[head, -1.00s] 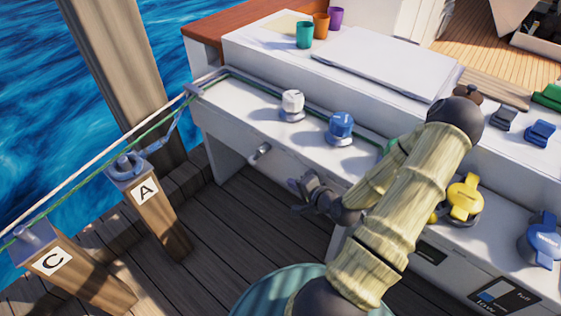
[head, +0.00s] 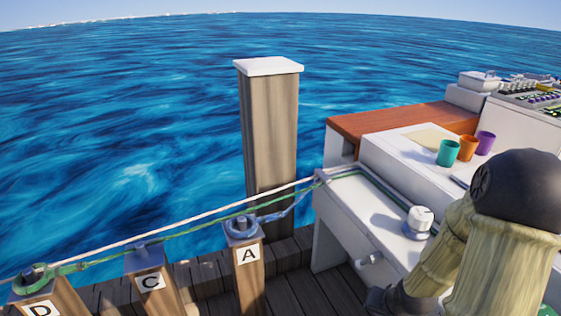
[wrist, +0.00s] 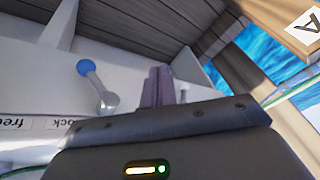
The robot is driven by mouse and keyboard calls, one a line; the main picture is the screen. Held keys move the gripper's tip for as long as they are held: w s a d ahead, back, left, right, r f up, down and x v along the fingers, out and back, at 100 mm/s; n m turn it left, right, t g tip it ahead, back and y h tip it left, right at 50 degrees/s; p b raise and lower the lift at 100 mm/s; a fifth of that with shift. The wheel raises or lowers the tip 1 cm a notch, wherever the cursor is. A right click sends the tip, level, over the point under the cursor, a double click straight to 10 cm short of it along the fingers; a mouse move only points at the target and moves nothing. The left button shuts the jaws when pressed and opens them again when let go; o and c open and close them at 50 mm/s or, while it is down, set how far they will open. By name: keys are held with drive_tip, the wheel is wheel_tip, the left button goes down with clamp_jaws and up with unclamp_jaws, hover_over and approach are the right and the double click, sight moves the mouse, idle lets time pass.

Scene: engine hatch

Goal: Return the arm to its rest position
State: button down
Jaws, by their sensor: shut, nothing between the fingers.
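My arm shows at the right edge of the head view, folded, with its bamboo-like links and dark elbow joint. Only a dark part near the hand shows low in that view, and the fingertips cannot be made out there. In the wrist view my gripper (wrist: 158,84) is shut and empty, its dark fingers together. It points toward the white cabinet side and the plank deck. A lever with a blue ball knob (wrist: 85,67) lies left of the fingers, apart from them.
A white counter (head: 345,205) with a white knob (head: 418,220) stands at right. Teal (head: 448,152), orange (head: 468,147) and purple (head: 486,142) cups stand farther back. Open water lies beyond.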

drive_tip(key=s+a+r+n+g, duration=0.2)
drive_tip(key=s+a+r+n, duration=0.35)
drive_tip(key=a+r, duration=0.55)
drive_tip(key=w+p+v, duration=0.3)
drive_tip(key=p+v, duration=1.1)
drive_tip(key=w+r+p+v, duration=0.1)
drive_tip(key=w+p+v, duration=0.2)
drive_tip(key=p+v, duration=1.2)
drive_tip(key=shift+d+r+m+p, duration=0.2)
drive_tip(key=shift+d+m+p, duration=0.1)
drive_tip(key=shift+m, duration=0.15)
drive_tip(key=shift+w, duration=0.1)
